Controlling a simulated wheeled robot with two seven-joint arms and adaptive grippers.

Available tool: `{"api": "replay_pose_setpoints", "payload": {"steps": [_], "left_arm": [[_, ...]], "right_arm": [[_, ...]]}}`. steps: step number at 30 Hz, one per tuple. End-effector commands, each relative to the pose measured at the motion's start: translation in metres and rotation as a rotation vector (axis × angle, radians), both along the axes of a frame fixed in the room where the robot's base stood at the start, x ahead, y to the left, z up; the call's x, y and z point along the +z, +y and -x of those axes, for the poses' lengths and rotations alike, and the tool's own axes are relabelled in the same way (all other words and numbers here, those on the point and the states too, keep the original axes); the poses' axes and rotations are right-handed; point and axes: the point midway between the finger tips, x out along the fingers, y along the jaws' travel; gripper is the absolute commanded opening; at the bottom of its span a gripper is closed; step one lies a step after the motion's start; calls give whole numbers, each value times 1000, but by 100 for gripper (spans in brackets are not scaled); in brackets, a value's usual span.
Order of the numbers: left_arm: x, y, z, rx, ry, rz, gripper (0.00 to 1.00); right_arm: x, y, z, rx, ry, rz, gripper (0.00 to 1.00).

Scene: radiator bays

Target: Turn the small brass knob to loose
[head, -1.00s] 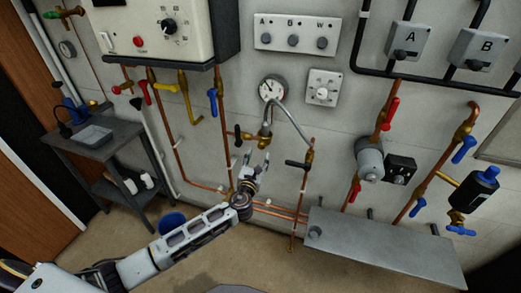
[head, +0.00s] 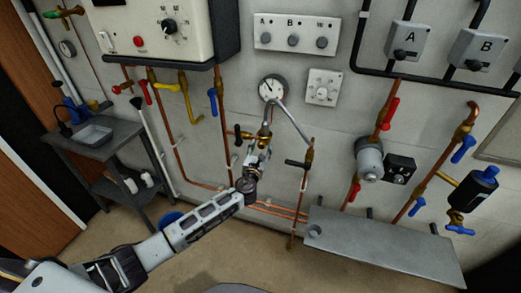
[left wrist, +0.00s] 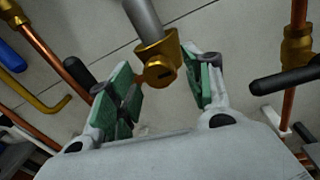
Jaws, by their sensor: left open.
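The small brass knob (left wrist: 160,73) shows in the left wrist view, round with a dark slot, on a brass fitting (left wrist: 172,48) at the end of a grey hose (left wrist: 143,18). My left gripper (left wrist: 163,88) is open, with a green-padded finger on each side of the knob; I cannot tell whether either finger touches it. In the head view my left gripper (head: 260,146) is at the lower end of the fitting under the round gauge (head: 272,88), and mostly covers the knob. My right gripper is not in view.
A black lever (head: 298,164) is on the pipe just right of the gripper, and another black lever (head: 238,132) is to its left. Copper pipes (head: 275,209) run below.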

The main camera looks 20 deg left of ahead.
Motion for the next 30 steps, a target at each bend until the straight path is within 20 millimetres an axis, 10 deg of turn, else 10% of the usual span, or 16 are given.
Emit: {"api": "replay_pose_setpoints", "payload": {"steps": [13,30], "left_arm": [[0,0,0,0,0,0,5],[0,-1,1,-1,5,139,5]], "right_arm": [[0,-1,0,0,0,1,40],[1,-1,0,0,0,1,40]]}}
